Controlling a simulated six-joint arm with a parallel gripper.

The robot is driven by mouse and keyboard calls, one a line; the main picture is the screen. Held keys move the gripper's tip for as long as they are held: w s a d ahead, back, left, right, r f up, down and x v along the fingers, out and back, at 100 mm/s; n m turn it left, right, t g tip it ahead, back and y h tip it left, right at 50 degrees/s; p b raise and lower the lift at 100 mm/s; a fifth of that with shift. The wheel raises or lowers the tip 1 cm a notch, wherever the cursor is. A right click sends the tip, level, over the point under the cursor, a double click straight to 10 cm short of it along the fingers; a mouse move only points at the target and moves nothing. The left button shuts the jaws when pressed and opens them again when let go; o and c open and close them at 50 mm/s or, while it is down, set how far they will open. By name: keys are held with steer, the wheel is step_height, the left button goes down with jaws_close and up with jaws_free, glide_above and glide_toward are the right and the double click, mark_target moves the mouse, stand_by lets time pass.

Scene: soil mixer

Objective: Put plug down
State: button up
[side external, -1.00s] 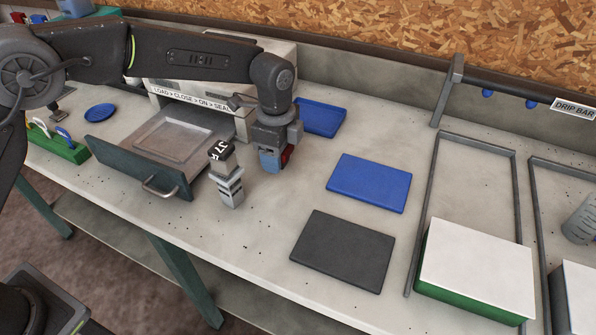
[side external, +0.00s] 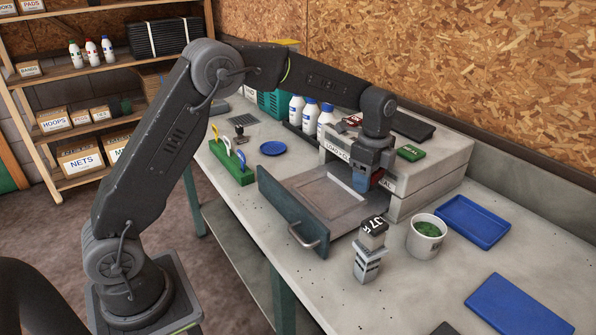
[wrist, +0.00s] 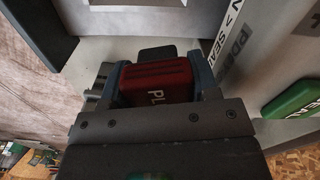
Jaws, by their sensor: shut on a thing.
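My gripper (side external: 366,184) is shut on a red plug (wrist: 155,78), with a blue finger on each side of it in the wrist view. Pale letters "PL" show on the plug; the rest of the label is hidden. In the side view only a small red part of the plug (side external: 377,179) shows. The gripper points down in front of the grey sealing machine (side external: 440,175), above or near the right part of its open drawer. I cannot tell how high the plug is held. The drawer (side external: 325,196) holds a shallow, empty-looking tray.
A grey block tool with a dark "J7" top (side external: 369,262) stands right of the drawer front (side external: 292,218). A white mug with green contents (side external: 426,238) stands beside the machine. Blue trays (side external: 474,221) lie at right. White bottles (side external: 310,115) stand behind.

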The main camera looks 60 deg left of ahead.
steer(key=s+a+n, duration=0.2)
steer(key=s+a, duration=0.1)
steer(key=a, duration=0.9)
steer(key=s+a+n, duration=0.2)
steer(key=s+a, duration=0.2)
steer(key=a, duration=0.8)
steer(key=s+a+n, duration=0.2)
steer(key=s+a, duration=0.1)
steer(key=a, duration=0.9)
glide_above(293, 169)
step_height(293, 169, down, 7)
steer(key=shift+w+r, duration=0.1)
steer(key=shift+f, duration=2)
steer(key=shift+f, duration=0.2)
steer(key=o, duration=0.9)
steer(key=shift+o, duration=0.2)
